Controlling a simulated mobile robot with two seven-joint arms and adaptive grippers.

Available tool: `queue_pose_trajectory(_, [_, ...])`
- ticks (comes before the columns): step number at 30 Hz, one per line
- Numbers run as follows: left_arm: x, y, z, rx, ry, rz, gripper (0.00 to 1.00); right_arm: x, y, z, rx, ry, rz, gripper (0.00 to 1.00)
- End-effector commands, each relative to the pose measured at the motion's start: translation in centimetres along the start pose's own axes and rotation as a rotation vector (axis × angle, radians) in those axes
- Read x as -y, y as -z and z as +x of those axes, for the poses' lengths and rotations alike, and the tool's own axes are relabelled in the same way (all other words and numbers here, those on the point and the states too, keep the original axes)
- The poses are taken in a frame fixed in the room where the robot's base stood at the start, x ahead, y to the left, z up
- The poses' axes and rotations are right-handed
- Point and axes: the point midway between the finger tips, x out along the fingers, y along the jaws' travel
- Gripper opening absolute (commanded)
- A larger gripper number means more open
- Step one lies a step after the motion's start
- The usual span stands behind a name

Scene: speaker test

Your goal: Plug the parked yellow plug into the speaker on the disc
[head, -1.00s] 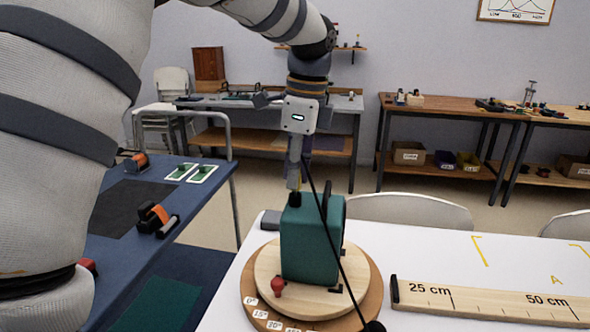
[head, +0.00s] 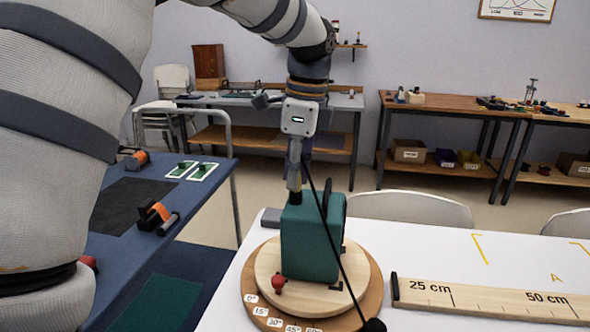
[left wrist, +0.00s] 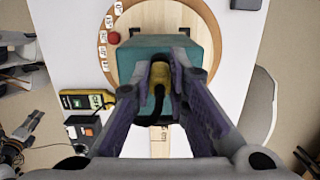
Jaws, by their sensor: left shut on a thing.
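The teal box-shaped speaker (head: 312,250) stands upright on the pale wooden disc (head: 264,268), which has a red knob (head: 278,282) at its front. My left gripper (head: 295,192) points straight down at the speaker's top. In the left wrist view, the gripper (left wrist: 160,75) is shut on the yellow plug (left wrist: 160,71), over the teal speaker (left wrist: 130,62). The fingers hide the plug's tip and any socket, so I cannot tell whether it is in the speaker. A thin dark cable (head: 338,250) runs down past the speaker's front. My right gripper is not in view.
A wooden ruler bar (head: 480,298) lies on the white table (head: 420,245) to the right. The disc sits on a darker base with angle labels. A yellow meter (left wrist: 88,100) shows in the left wrist view. A blue table (head: 195,200) stands at left.

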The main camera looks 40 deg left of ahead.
Motion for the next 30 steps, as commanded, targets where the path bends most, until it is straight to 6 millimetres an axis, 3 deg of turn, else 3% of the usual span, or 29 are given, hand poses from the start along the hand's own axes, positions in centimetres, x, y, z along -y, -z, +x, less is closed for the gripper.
queue_pose_trajectory(12, [0.0, 0.0, 0.3, 0.0, 0.0, 0.0, 0.0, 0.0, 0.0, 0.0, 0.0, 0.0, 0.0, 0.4])
queue_pose_trajectory(13, [0.0, 0.0, 0.3, 0.0, 0.0, 0.0, 0.2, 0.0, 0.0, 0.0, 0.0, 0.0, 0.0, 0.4])
queue_pose_trajectory(15, [0.0, 0.0, 0.3, 0.0, 0.0, 0.0, 0.35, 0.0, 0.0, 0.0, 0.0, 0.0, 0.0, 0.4])
queue_pose_trajectory(16, [0.0, 0.0, 0.3, 0.0, 0.0, 0.0, 0.39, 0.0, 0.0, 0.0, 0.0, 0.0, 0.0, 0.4])
queue_pose_trajectory(25, [0.0, 0.0, 0.1, 0.0, 0.001, 0.0, 0.39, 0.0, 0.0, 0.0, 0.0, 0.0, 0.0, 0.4])
queue_pose_trajectory(30, [0.1, 0.1, -3.3, 0.0, 0.006, 0.0, 0.39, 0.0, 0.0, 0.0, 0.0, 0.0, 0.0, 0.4])
